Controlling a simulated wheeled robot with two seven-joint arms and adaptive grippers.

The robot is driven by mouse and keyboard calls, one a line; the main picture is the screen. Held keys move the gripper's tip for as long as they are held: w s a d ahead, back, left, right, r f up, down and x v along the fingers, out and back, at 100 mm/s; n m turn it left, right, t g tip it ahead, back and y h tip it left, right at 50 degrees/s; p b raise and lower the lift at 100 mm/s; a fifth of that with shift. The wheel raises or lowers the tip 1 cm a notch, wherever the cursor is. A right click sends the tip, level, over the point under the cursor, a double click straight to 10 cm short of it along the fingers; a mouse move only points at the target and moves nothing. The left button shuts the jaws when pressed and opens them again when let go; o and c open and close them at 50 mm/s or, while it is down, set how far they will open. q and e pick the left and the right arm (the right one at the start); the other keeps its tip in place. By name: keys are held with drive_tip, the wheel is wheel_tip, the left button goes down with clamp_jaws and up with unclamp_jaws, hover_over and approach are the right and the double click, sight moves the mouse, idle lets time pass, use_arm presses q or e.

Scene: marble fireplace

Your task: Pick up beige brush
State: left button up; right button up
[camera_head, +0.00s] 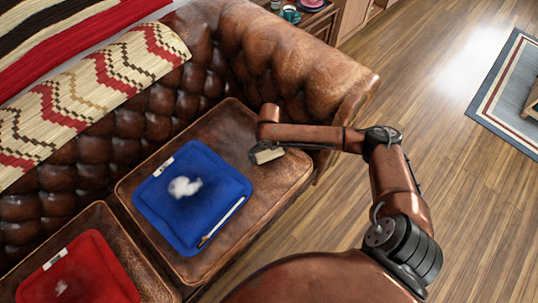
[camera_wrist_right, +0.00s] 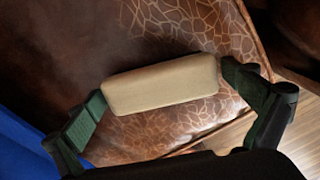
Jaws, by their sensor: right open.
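The beige brush (camera_wrist_right: 160,84) is a rounded beige block lying on the brown leather sofa seat. In the wrist view it lies between the fingers of my right gripper (camera_wrist_right: 168,102), which are spread wide, with one green-padded finger near each end. In the head view a small part of the brush (camera_head: 267,156) shows on the seat to the right of the blue cushion, under the end of my right arm (camera_head: 266,147). The fingers are mostly hidden there. The left gripper is out of view.
A blue cushion (camera_head: 215,183) holds white fluff (camera_head: 185,187) and a thin white stick (camera_head: 222,222). A red cushion (camera_head: 88,275) is at lower left. The padded sofa armrest (camera_head: 310,70) rises behind my right gripper.

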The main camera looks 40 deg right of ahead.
sight(270, 153)
drive_tip(key=shift+c, duration=0.7)
drive_tip(key=c, duration=1)
drive_tip(key=shift+o, duration=0.2)
drive_tip(key=shift+r, duration=0.2)
wheel_tip(270, 153, up, 9)
drive_tip(key=p, duration=0.4)
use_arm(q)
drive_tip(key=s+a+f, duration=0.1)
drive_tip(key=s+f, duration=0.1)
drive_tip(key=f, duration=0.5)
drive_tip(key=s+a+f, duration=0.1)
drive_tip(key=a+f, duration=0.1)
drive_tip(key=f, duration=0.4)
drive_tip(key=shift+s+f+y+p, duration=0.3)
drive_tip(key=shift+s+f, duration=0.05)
use_arm(e)
drive_tip(key=shift+r, duration=0.3)
